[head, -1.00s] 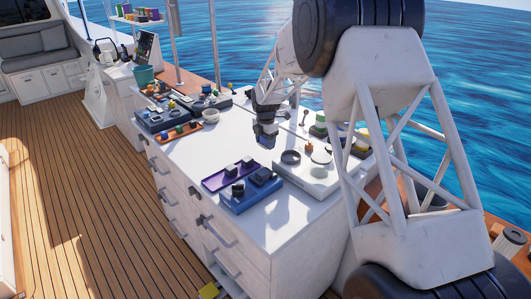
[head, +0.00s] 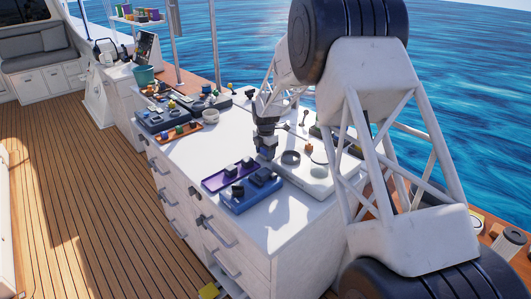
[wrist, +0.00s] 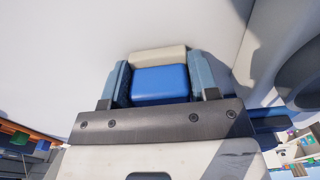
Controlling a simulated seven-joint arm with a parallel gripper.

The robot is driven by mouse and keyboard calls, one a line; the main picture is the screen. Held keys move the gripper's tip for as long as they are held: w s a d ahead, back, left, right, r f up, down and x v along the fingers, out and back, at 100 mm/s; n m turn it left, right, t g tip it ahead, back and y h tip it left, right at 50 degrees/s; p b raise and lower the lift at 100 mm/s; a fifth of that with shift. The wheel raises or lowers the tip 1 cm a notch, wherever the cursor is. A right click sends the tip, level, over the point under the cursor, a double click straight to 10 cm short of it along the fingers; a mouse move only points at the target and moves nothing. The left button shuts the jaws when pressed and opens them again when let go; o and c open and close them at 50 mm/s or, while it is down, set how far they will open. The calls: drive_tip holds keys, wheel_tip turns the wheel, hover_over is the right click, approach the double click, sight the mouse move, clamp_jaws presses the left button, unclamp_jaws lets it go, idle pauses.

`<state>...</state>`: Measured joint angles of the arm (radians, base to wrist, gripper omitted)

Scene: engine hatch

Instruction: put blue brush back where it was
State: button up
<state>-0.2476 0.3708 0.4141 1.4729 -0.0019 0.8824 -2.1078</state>
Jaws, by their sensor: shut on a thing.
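My gripper (head: 267,153) is low over the white counter in the head view, behind the purple tray and left of the white plate with a round ring. In the wrist view its two fingers are shut on the blue brush (wrist: 161,83), a blue block with a beige strip along its far edge. In the head view the brush is too small and dark to make out. I cannot tell whether it touches the counter.
A purple tray (head: 209,184) and a blue tray (head: 229,205) with dark blocks lie in front of my gripper. The white plate (head: 313,187) is to the right. An orange tray (head: 184,138) is at left. The middle of the counter (head: 195,159) is clear.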

drive_tip(key=shift+f, duration=0.15)
drive_tip(key=o, duration=0.9)
wheel_tip(320, 180, up, 12)
drive_tip(key=shift+r, duration=0.2)
idle(0.4)
idle(0.6)
